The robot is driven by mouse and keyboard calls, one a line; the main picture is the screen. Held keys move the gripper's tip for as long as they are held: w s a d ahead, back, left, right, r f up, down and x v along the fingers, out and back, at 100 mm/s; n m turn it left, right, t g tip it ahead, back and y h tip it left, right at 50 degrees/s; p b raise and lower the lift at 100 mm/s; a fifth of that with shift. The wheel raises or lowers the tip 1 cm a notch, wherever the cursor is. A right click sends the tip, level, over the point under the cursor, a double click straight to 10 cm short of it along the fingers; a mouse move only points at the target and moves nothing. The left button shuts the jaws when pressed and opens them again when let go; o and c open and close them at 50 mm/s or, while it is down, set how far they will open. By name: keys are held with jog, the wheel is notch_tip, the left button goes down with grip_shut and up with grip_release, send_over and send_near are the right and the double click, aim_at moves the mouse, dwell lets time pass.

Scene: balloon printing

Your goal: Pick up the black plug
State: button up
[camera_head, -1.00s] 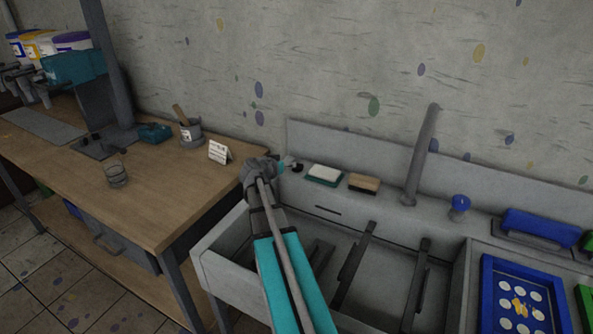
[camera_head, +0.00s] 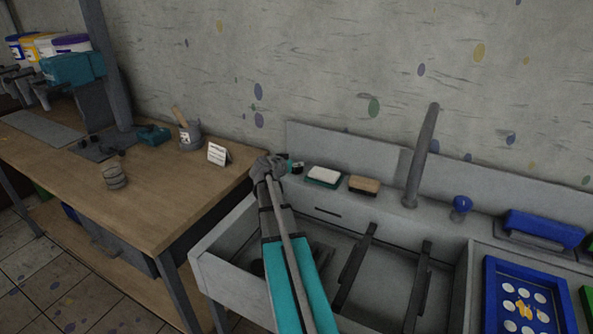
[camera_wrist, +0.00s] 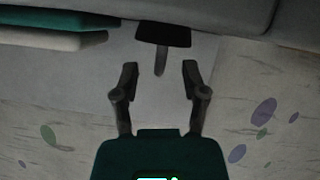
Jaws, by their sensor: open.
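The black plug (camera_wrist: 162,36) shows in the wrist view at the top centre, as a dark flat block with a narrow stem reaching down toward my gripper (camera_wrist: 160,72). My gripper is open and empty. Its two fingertips stand either side of the stem's line, just short of the block and apart from it. In the head view, my gripper (camera_head: 268,167) is over the left end of the sink's back ledge. A small dark object (camera_head: 297,168) just right of it appears to be the plug, partly hidden by the gripper.
A white sponge on a teal base (camera_head: 323,177) and a brown block (camera_head: 364,184) lie on the ledge to the right. A grey post (camera_head: 420,160) stands farther right. The wooden table (camera_head: 150,205) with a small sign (camera_head: 218,155) is left. The wall is close behind.

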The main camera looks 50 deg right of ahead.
jog(key=shift+b+x, duration=0.45)
jog(key=shift+x, duration=1.3)
jog(key=shift+r, duration=0.1)
grip_shut()
